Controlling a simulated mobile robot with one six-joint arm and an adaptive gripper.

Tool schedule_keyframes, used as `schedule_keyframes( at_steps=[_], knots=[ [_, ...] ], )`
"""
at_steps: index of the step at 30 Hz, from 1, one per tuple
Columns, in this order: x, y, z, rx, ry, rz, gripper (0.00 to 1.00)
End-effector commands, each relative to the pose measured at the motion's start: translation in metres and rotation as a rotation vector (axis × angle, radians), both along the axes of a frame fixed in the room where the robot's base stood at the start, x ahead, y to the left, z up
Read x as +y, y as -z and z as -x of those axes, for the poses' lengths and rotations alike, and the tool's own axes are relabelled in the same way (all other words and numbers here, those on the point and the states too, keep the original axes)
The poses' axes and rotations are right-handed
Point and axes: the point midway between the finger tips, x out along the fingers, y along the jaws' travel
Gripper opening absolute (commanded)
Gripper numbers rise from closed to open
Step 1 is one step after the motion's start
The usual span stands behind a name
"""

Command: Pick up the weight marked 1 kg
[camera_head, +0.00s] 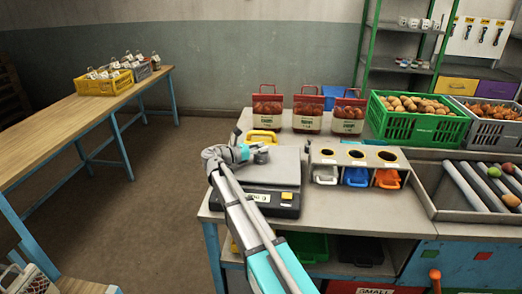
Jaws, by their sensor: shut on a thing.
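My gripper (247,152) is over the back left of the scale (285,169) on the workbench. It is shut on a small dark grey piece (261,156), which looks like a weight. Any marking on it is too small to read, so I cannot tell whether it is the 1 kg one. The fingers and arm hide part of it and part of the scale plate. I cannot tell whether the piece touches the plate or is held above it.
A holed block (357,156) with grey, blue and orange scoops stands right of the scale. Red-topped sacks (307,112) stand behind it. A green crate of potatoes (417,120) and rollers (474,186) are at the right. A yellow tray (262,137) lies behind the gripper.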

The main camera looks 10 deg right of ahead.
Motion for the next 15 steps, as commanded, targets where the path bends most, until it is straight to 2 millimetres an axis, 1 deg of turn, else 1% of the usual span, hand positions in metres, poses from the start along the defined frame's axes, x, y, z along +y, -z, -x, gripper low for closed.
schedule_keyframes(
  at_steps=[8,15],
  knots=[
    [0.0,-0.01,0.0,-0.001,-0.001,0.002,0.0],
    [0.0,-0.027,0.0,-0.001,-0.001,0.003,0.0]
  ],
)
